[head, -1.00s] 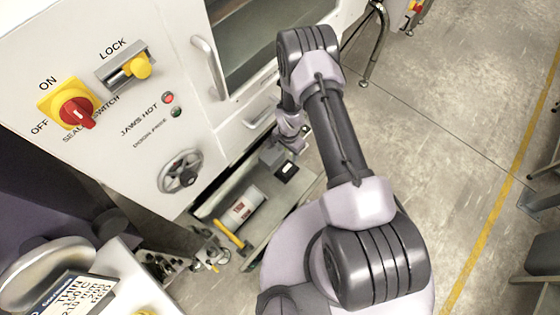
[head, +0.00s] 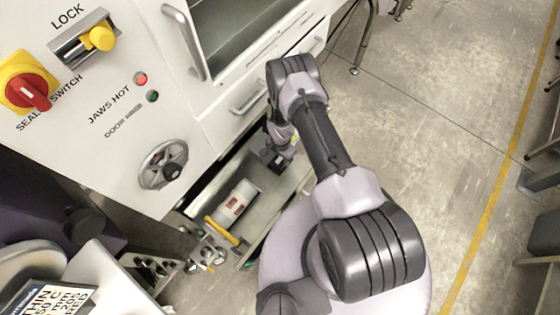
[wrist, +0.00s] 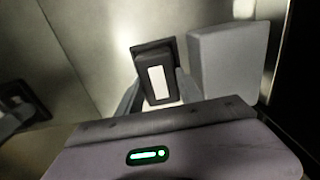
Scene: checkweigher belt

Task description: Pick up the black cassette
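The black cassette (wrist: 153,62), a dark block with a white label, lies in the tray in the wrist view. My gripper (wrist: 157,90) is open, with one finger to the left and one to the right of the cassette's near part. I cannot tell whether the fingers touch it. In the head view my gripper (head: 277,158) is low over the far part of the tray (head: 257,212), and it and the wrist hide most of the cassette.
A grey box (wrist: 228,58) stands close to the right of the cassette. A white cylinder with a red label (head: 236,203) and a yellow-handled tool (head: 221,231) lie nearer in the tray. The white machine front (head: 110,60), with a handwheel (head: 163,165), rises along the left.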

